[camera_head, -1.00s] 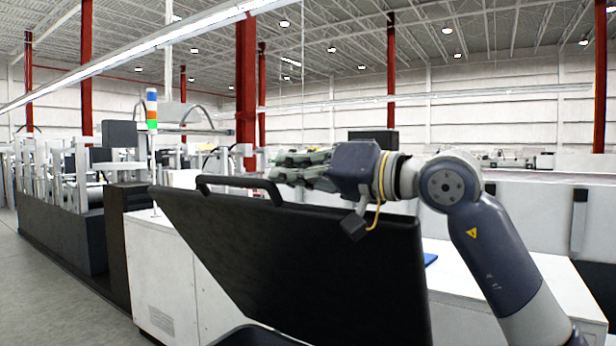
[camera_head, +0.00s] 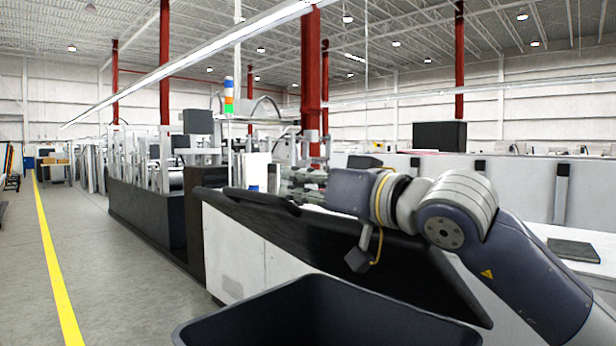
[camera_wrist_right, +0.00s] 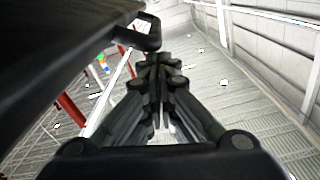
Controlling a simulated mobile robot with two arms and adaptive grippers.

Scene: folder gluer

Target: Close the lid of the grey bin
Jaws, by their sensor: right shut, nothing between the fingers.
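The dark grey bin (camera_head: 310,312) is at the bottom centre of the head view, its mouth uncovered. Its black lid (camera_head: 345,248) stands behind the mouth, part-way lowered and tilted. The lid's handle (camera_head: 262,198) is at its upper left edge. My right gripper (camera_head: 287,185) is shut and empty, lying at the lid's upper edge, behind the handle; whether it touches the lid is unclear. In the right wrist view the shut fingers (camera_wrist_right: 158,62) point toward the handle (camera_wrist_right: 150,32), with the lid (camera_wrist_right: 50,50) along the upper left. My left gripper is not visible.
White machine cabinets (camera_head: 232,245) stand right behind the lid. A long machine line (camera_head: 150,210) runs back on the left. A yellow floor line (camera_head: 55,270) crosses open grey floor at far left. A dark flat pad (camera_head: 573,250) lies on a white surface at right.

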